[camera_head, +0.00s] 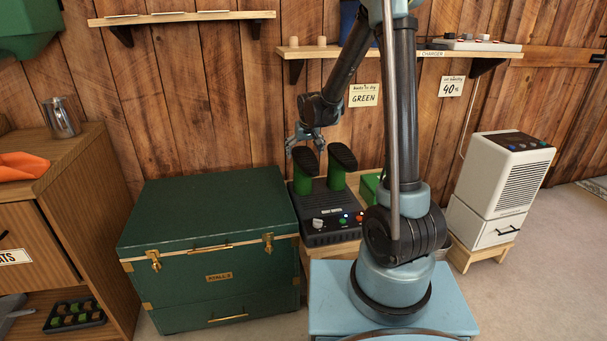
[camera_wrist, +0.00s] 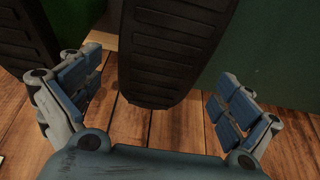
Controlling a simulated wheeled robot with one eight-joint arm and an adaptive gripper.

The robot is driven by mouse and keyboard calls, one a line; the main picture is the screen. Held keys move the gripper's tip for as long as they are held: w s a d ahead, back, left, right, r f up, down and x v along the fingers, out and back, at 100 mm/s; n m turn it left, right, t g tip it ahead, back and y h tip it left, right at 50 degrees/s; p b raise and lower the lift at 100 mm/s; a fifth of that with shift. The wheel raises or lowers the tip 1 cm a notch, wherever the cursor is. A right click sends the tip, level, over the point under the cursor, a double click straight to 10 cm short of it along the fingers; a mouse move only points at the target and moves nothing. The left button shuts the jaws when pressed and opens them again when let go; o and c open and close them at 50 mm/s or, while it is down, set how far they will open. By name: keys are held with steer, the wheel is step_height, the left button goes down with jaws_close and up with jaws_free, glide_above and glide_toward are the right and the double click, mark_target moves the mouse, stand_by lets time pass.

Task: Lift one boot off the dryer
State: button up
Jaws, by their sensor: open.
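Two green boots stand sole up on the dark boot dryer (camera_head: 335,229), the left boot (camera_head: 306,172) and the right boot (camera_head: 341,165). Their soles are black. My gripper (camera_head: 305,148) is at the left boot's upturned sole in the head view. In the wrist view my gripper (camera_wrist: 155,95) is open, with a ridged black sole (camera_wrist: 172,45) between its spread fingers. Gaps show on both sides, so I see no grip. Part of the other boot's sole (camera_wrist: 25,35) shows at the upper left.
A large green chest (camera_head: 210,240) stands left of the dryer. A white dehumidifier (camera_head: 502,180) stands at the right. A wall shelf (camera_head: 345,51) runs above the dryer, behind my arm. Another green object (camera_head: 370,187) sits right of the boots, partly hidden by my arm.

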mark_target(304, 154)
steer(key=shift+x, duration=1.65)
steer(key=c, duration=2.1)
steer(key=shift+w+r, duration=0.1)
steer(key=shift+r, duration=0.05)
steer(key=shift+c, duration=0.2)
